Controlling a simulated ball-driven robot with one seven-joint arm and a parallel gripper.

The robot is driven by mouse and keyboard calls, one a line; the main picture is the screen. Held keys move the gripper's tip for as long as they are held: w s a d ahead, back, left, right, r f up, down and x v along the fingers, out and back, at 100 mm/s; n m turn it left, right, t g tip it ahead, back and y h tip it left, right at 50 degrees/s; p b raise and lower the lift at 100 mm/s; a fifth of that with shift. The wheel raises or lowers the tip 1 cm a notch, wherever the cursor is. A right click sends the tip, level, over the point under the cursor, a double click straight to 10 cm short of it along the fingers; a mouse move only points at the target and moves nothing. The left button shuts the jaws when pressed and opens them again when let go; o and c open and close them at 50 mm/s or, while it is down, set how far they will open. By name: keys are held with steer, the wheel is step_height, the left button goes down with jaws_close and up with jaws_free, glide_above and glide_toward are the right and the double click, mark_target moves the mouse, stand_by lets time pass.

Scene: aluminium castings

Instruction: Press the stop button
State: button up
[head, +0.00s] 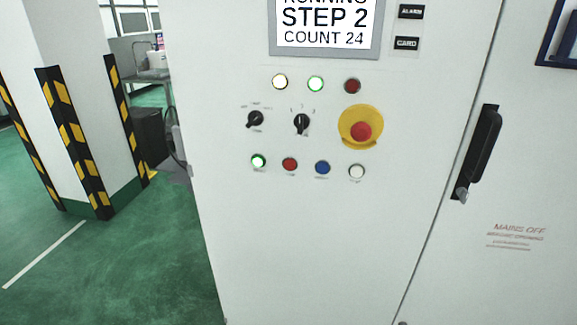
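A light grey control cabinet (300,240) fills the middle and right of the head view. On its panel is a large red mushroom button (361,131) on a round yellow plate. The bottom row holds a lit green button (258,161), a small red button (290,164), a blue button (322,167) and a white button (356,172). The small labels under them are too blurred to read. A display (325,25) above reads "STEP 2" and "COUNT 24", with a partly cut-off "RUNNING". My gripper is not in view.
Indicator lamps and two black rotary switches (302,122) sit above the button row. A black door handle (481,150) protrudes at the right. A pillar (85,90) with yellow-black guards stands at the left. The green floor (130,260) between is clear.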

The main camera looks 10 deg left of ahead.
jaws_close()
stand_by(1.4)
